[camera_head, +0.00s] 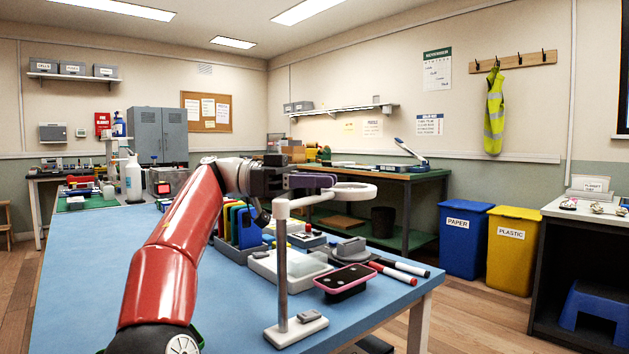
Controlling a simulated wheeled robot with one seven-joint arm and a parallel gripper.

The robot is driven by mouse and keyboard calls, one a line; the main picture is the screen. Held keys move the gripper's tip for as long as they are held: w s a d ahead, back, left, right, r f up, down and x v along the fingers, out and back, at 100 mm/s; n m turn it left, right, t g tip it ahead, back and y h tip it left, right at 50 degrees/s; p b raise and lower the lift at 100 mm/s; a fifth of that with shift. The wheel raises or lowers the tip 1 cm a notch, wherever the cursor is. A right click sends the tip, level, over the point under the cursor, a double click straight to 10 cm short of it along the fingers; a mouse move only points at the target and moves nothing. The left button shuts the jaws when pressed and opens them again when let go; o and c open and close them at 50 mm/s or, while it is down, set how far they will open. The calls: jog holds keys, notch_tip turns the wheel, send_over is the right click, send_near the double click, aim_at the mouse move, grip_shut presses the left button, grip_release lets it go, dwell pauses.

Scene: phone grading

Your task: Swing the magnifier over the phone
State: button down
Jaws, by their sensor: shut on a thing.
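The magnifier is a pale stand with a base (296,330), an upright post (282,268) and a side arm ending in a white ring (352,199). The fingers partly hide the point of contact.
Red and black markers (400,268) lie right of the phone. A grey device (351,250) and a white tray (290,267) are behind it. Several coloured upright items (240,226) stand by my arm. The blue table (80,290) is clear at left; its right edge is close to the markers.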

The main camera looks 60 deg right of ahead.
jog(key=c, duration=1.3)
grip_release()
jog(key=shift+s, duration=0.1)
jog(key=shift+c, duration=0.2)
jog(key=w+a+p, duration=0.1)
jog(key=w+p, duration=0.3)
jog(key=w, duration=0.3)
jog(key=shift+w+a+p, duration=0.25)
jog(key=shift+w+p, duration=0.05)
jog(key=shift+w, duration=0.05)
